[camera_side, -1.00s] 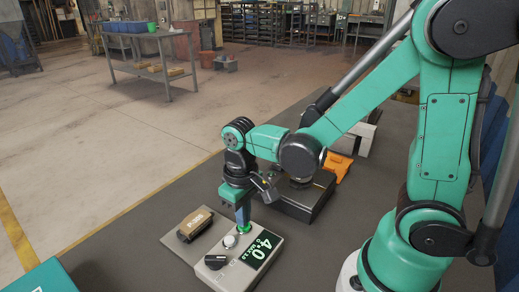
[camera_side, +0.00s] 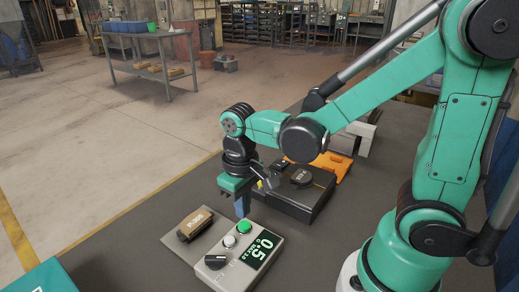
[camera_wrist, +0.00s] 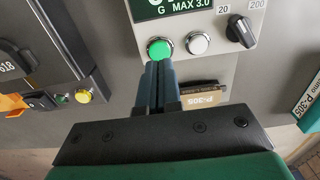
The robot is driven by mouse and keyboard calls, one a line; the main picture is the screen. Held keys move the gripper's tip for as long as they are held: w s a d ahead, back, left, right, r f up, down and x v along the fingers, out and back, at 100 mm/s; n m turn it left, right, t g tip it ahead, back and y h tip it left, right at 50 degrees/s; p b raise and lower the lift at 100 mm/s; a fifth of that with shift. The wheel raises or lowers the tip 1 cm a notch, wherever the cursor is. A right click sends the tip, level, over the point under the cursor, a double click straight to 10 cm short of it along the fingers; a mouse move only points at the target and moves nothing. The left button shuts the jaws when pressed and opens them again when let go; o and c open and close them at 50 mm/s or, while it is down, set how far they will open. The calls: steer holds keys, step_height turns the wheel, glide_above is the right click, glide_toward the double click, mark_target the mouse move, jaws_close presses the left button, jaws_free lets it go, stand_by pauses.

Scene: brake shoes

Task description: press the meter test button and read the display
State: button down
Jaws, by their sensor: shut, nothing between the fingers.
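The grey meter (camera_side: 236,268) lies on the bench with a green button (camera_side: 243,227), a white button (camera_side: 229,241), a black knob (camera_side: 215,262) and a lit green display (camera_side: 262,249). The display appears to read 0.5, with smaller text G MAX 3.0. In the wrist view the display (camera_wrist: 172,8) is cut off at the top. My gripper (camera_side: 241,212) is shut and empty, pointing down just above the green button, seemingly apart from it. In the wrist view the closed fingertips (camera_wrist: 159,68) overlap the near edge of the green button (camera_wrist: 160,49).
A brown brake part marked P-305 (camera_side: 195,223) lies on a grey plate (camera_side: 207,243) left of the meter. A dark box (camera_side: 308,207) and an orange item (camera_side: 333,164) stand behind to the right.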

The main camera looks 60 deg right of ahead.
steer(key=shift+r, duration=2)
steer(key=shift+d+r+t, duration=0.4)
steer(key=shift+r+t, duration=0.1)
steer(key=shift+t, duration=0.7)
steer(key=shift+d+r+t, duration=0.45)
steer(key=shift+r+t, duration=0.1)
steer(key=shift+t, duration=0.65)
steer(key=shift+d+r+t, duration=0.4)
steer(key=shift+r+t, duration=0.1)
steer(key=shift+t, duration=0.7)
